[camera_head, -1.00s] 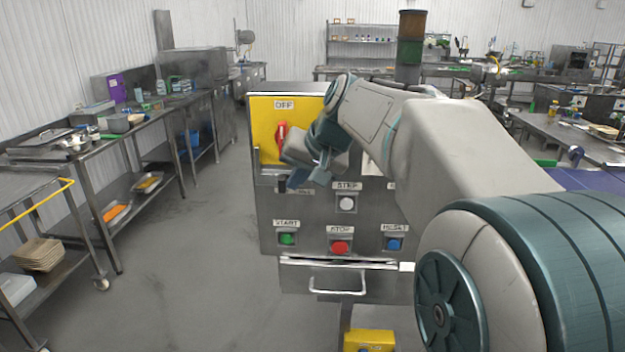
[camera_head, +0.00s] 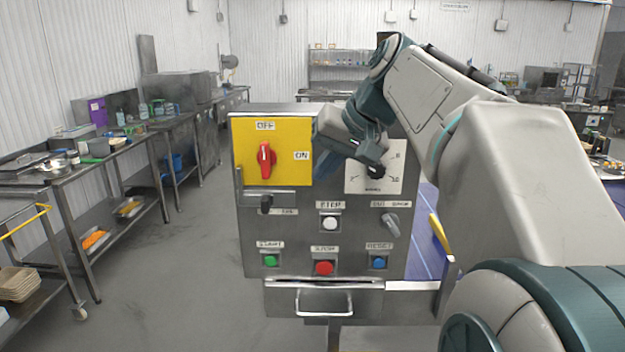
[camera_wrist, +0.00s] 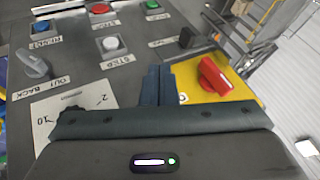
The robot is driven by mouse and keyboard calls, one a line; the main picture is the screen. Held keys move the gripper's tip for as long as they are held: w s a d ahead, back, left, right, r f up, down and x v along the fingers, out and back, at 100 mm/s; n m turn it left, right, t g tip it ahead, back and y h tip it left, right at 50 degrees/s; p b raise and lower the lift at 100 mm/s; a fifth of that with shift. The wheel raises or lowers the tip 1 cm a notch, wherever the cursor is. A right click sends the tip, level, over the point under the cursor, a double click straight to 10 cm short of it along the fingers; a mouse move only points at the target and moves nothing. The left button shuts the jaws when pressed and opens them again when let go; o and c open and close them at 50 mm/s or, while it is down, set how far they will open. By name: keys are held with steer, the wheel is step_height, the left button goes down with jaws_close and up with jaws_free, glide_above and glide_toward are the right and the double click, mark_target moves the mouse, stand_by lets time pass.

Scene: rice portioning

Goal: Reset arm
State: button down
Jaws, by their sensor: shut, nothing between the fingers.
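My gripper (camera_head: 372,162) is shut and empty, in front of the upper right part of a steel control panel (camera_head: 290,222). In the wrist view its closed dark fingers (camera_wrist: 158,84) point at the panel between the red switch and the white dial plate. The red rotary switch (camera_head: 265,160) stands upright on a yellow plate (camera_head: 246,142), its tip toward the OFF label; it also shows in the wrist view (camera_wrist: 214,76). My gripper partly hides the dial plate (camera_head: 392,182). I cannot tell whether the fingers touch the panel.
Below are a white STEP button (camera_head: 330,223), green START (camera_head: 270,261), red STOP (camera_head: 324,268) and blue RESET (camera_head: 379,262) buttons, and a grey knob (camera_head: 391,222). A drawer handle (camera_head: 324,302) sticks out underneath. Steel tables (camera_head: 75,170) line the left; the floor between is clear.

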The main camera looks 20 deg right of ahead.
stand_by(0.6)
steer(key=s+a+f+n+g+h, duration=0.1)
steer(key=s+a+f, duration=0.1)
steer(key=s+f, duration=0.3)
steer(key=s+a+f+n+g+h, duration=0.1)
steer(key=s+a+f, duration=0.2)
steer(key=f, duration=1)
steer(key=s+a+f+n+g+h, duration=0.1)
steer(key=s+a+f, duration=0.1)
steer(key=s+f, duration=0.7)
steer(key=shift+a+f+h, duration=0.15)
steer(key=shift+h, duration=0.15)
